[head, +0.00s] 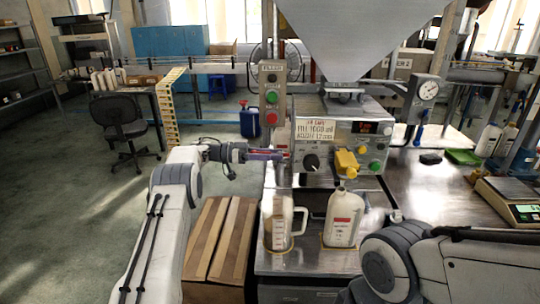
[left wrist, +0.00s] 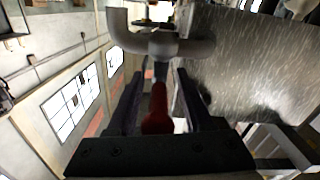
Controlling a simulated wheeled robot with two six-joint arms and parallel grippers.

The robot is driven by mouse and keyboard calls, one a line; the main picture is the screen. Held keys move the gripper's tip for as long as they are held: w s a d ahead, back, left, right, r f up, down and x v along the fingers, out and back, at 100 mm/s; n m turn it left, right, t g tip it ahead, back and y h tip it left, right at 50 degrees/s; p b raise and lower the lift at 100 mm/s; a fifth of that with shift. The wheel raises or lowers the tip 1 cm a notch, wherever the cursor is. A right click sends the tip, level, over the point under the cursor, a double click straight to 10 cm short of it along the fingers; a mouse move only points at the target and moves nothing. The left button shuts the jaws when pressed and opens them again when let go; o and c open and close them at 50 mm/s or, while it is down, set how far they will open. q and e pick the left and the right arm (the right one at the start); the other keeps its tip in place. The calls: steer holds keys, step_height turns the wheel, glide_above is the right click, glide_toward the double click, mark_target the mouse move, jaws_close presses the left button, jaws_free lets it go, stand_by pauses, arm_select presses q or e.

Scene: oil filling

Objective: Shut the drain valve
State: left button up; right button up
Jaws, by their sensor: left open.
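The drain valve's red lever (left wrist: 158,108) shows in the left wrist view, reaching from a grey pipe (left wrist: 165,45) toward the camera. It lies between the two dark fingers of my left gripper (left wrist: 158,85), which stand apart on either side of it. Contact with the lever cannot be seen. In the head view, my left gripper (head: 268,155) is at the left side of the filling machine, with a bit of red at its fingers. The pipe is mostly hidden there. My right arm shows at the lower right, but its gripper cannot be made out.
A measuring jug (head: 277,222) and a white bottle (head: 343,218) stand on the steel surface below the machine panel (head: 340,140). A yellow fitting (head: 347,162) sticks out above the bottle. A button box (head: 272,92) hangs above my left gripper.

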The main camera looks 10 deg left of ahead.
arm_select(q)
steer(key=a, duration=0.1)
steer(key=a+b, duration=0.1)
steer(key=a, duration=0.1)
steer(key=s+a, duration=0.1)
steer(key=a, duration=0.1)
steer(key=shift+a+f+b, duration=0.1)
steer(key=shift+a+b, duration=0.1)
steer(key=shift+b, duration=0.1)
steer(key=shift+s+a, duration=0.15)
steer(key=shift+a, duration=0.8)
